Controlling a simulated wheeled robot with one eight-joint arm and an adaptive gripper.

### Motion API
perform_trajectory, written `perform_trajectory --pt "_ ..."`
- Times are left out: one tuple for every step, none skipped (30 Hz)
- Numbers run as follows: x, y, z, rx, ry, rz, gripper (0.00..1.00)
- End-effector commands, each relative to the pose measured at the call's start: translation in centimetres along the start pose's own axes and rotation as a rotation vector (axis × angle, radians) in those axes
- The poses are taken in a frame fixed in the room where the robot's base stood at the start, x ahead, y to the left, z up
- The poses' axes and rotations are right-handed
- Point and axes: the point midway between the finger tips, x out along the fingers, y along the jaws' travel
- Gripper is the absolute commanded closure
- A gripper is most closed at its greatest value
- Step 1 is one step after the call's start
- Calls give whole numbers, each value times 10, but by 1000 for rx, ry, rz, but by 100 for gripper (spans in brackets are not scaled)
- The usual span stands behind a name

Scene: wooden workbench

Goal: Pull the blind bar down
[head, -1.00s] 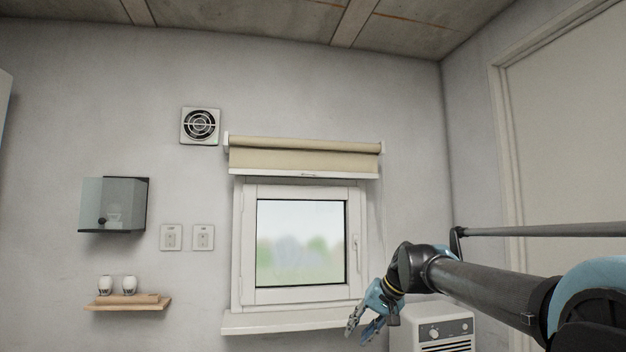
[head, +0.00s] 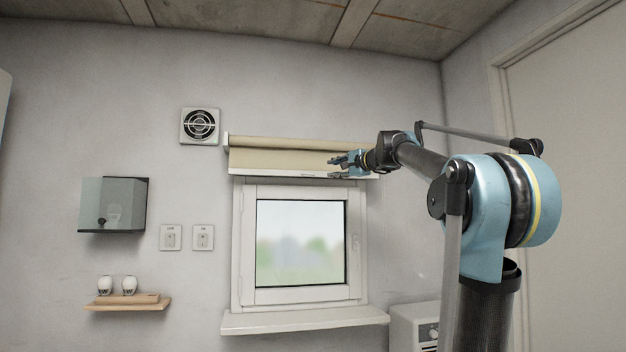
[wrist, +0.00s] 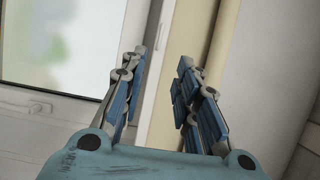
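The roller blind's beige fabric (head: 262,158) is mostly rolled up above the window. Its white blind bar (head: 262,173) runs level along the fabric's lower edge, just above the window frame. My gripper (head: 333,168) is open and empty in front of the right half of the bar, hiding part of it. In the wrist view the two blue-padded fingers (wrist: 163,58) stand apart with nothing gripped. A white strip that looks like the bar (wrist: 157,38) shows beyond their tips, beside the beige fabric (wrist: 186,38). I cannot tell whether the fingers touch the bar.
The closed window (head: 300,243) has a handle at its right and a sill (head: 300,320) below. A white appliance (head: 412,325) stands at lower right, partly behind my arm. A vent fan (head: 200,126), switches and a glass-fronted box (head: 113,205) are farther left.

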Motion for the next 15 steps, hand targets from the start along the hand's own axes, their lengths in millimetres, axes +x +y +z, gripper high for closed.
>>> perform_trajectory --pt "8 0 1 0 -3 0 71" --pt "14 0 1 0 -3 0 71" --pt "21 0 1 -1 -4 1 71" --pt "26 1 1 -1 -4 1 71" --pt "31 1 1 -1 -3 1 71" --pt "38 1 1 -1 -4 1 71" --pt "44 1 2 -1 -4 1 71" --pt "48 1 2 -1 -4 1 71" --pt "55 1 2 -1 -4 1 71" --pt "60 1 2 -1 -4 1 71" --pt "65 1 2 -1 -4 1 71" --pt "72 1 2 -1 -5 1 71" --pt "77 1 2 -1 -4 1 71" --pt "82 1 2 -2 -4 1 71" --pt "88 1 2 -2 -4 1 71"
